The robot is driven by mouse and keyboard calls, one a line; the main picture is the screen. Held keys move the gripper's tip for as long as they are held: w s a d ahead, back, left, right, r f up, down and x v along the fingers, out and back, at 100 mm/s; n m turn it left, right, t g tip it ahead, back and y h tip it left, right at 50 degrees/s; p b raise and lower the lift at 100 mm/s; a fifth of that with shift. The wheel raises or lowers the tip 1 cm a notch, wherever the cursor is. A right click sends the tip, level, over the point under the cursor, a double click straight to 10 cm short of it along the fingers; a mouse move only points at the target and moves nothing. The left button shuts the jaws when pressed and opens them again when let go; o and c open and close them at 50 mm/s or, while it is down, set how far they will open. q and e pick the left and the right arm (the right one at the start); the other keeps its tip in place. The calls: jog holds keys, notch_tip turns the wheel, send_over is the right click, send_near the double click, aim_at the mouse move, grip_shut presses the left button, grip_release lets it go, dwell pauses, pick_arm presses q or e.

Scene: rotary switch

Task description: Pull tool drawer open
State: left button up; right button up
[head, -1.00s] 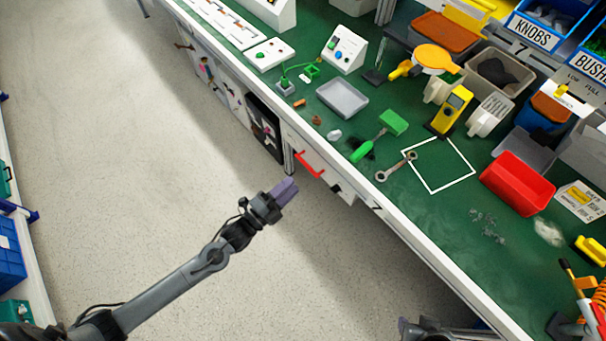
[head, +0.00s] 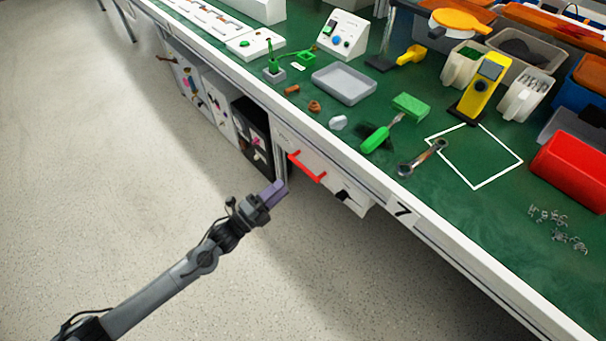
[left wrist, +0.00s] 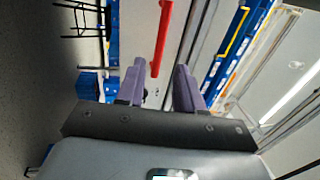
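The tool drawer (head: 325,176) is a white-fronted drawer under the green bench top, with a red bar handle (head: 307,166). It looks shut or nearly so; I cannot tell exactly. My left gripper (head: 275,191) is a little to the left of and below the handle, apart from it, over the aisle. In the left wrist view the purple fingers (left wrist: 158,85) stand apart with nothing between them, and the red handle (left wrist: 162,38) shows beyond them, nearer the left finger. My right gripper is not in view.
The bench edge (head: 404,212) runs diagonally above the drawer. A dark open cabinet (head: 252,135) is left of the drawer. On the bench lie a wrench (head: 422,157), a green-handled brush (head: 376,139) and a grey tray (head: 344,84). The aisle floor (head: 120,190) is clear.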

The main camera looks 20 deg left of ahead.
aim_at(303, 167)
pick_arm(q)
jog(key=shift+b+x, duration=2.1)
jog(key=shift+x, duration=3.1)
jog(key=shift+r, duration=0.1)
jog(key=shift+c, duration=0.3)
grip_shut()
